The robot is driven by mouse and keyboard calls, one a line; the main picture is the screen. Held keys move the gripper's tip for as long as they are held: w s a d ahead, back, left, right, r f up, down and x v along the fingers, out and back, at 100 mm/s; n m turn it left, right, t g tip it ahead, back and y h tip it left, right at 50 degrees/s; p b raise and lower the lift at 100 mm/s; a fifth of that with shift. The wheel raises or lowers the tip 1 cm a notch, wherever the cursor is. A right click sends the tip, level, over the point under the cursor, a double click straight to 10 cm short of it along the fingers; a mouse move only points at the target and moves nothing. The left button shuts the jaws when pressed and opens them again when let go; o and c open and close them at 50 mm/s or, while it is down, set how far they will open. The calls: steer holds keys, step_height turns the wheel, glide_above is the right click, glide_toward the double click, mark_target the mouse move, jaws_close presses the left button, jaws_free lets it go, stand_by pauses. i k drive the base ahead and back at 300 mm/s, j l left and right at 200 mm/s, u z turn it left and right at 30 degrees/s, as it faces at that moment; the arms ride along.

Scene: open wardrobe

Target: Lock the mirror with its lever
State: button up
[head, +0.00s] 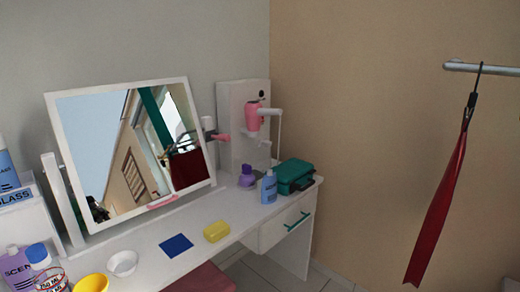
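A white-framed mirror (52,150) stands tilted on the white dressing table, held between a left post (62,200) and a right post partly hidden behind the frame. A pink lever-like handle (221,137) sticks out to the right at the mirror's right pivot. A pink grip (162,201) sits on the frame's lower edge. I cannot tell from this view whether the lever is locked. My gripper is not in view.
On the table (135,250) are a blue square (176,245), a yellow block (216,231), a white bowl (123,263), a yellow cup (90,284), bottles and a teal case (294,176). A white panel holds a pink hair dryer (253,116). A red strap (440,215) hangs from a rod at right.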

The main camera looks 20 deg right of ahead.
mark_target(226, 138)
steer(key=z, duration=0.1)
steer(key=i+j+u, duration=0.15)
steer(key=i+u, duration=0.25)
steer(key=i, duration=0.25)
steer(key=i+u, duration=0.45)
steer(key=i, duration=0.2)
